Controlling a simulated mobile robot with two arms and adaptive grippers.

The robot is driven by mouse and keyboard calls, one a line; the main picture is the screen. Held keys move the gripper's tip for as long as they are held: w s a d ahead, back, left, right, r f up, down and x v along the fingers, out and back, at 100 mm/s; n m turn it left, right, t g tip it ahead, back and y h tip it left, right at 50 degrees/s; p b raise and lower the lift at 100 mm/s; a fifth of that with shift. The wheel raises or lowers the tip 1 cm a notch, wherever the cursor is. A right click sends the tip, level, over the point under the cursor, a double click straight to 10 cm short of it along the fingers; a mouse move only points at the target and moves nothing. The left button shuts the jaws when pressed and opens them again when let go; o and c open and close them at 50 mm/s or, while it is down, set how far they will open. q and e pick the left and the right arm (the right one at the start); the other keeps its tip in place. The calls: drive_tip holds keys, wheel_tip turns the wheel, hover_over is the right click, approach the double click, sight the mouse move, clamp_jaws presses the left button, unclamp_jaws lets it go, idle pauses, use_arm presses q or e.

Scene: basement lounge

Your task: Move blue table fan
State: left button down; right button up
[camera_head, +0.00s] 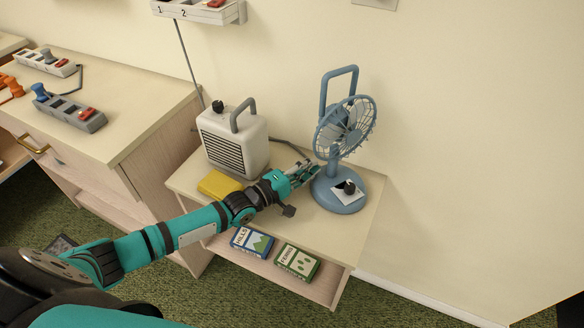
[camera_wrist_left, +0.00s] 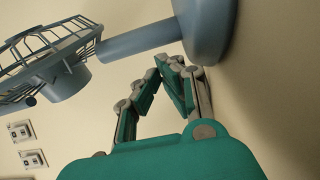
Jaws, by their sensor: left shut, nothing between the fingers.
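The blue table fan (camera_head: 344,130) stands upright on the right part of a small cream side table (camera_head: 362,226). It has a round cage, a top handle and a round base with a black knob on a white plate. My left gripper (camera_head: 312,170) is just left of the fan's stand, low over the table top. In the left wrist view the fan's stand and base (camera_wrist_left: 204,30) lie just beyond the fingertips (camera_wrist_left: 172,62), which are shut with nothing between them. Whether they touch the fan I cannot tell. My right gripper is not in view.
A cream heater (camera_head: 232,140) with a handle stands at the table's back left, with a yellow block (camera_head: 219,184) before it. Two books (camera_head: 297,261) lie on the shelf below. A cabinet (camera_head: 130,120) with power strips (camera_head: 68,112) is at left. The wall is close behind.

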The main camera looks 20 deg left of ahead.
sight(329, 169)
use_arm(q)
drive_tip(key=shift+w+d, duration=0.15)
drive_tip(key=shift+d, duration=0.4)
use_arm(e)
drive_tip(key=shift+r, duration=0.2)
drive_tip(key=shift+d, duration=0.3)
use_arm(q)
drive_tip(key=shift+w+d, duration=0.1)
drive_tip(key=shift+d, duration=0.25)
drive_tip(key=d, duration=0.2)
drive_tip(key=w+d, duration=0.1)
drive_tip(key=shift+w+d, duration=0.1)
drive_tip(key=shift+d, duration=0.25)
drive_tip(key=shift+a, duration=0.1)
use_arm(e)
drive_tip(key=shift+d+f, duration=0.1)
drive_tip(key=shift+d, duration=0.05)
